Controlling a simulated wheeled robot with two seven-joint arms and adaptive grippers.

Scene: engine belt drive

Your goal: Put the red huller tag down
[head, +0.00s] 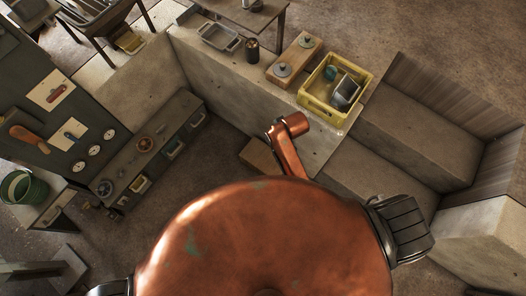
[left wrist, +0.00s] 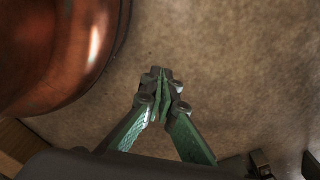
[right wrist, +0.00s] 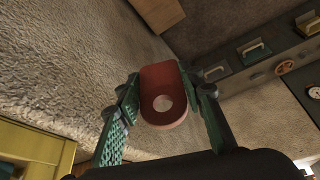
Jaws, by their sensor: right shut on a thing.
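The red huller tag (right wrist: 163,88) shows in the right wrist view as a flat, rounded red piece with a pale round spot. My right gripper (right wrist: 160,76) is shut on it, with a green-padded finger on each side, and the tag appears to be held above the floor. My left gripper (left wrist: 162,85) is shut, with its fingertips together and nothing visible between them, over bare floor. In the head view I cannot make out the tag or either gripper's fingers.
A yellow crate (head: 318,108) with dishes stands on a concrete ledge (head: 213,67), beside a wooden block with knobs (head: 294,60), a dark can (head: 252,50) and a grey tray (head: 220,37). A control panel (head: 98,128) with switches and gauges stands at left. Concrete steps (head: 420,118) rise at right.

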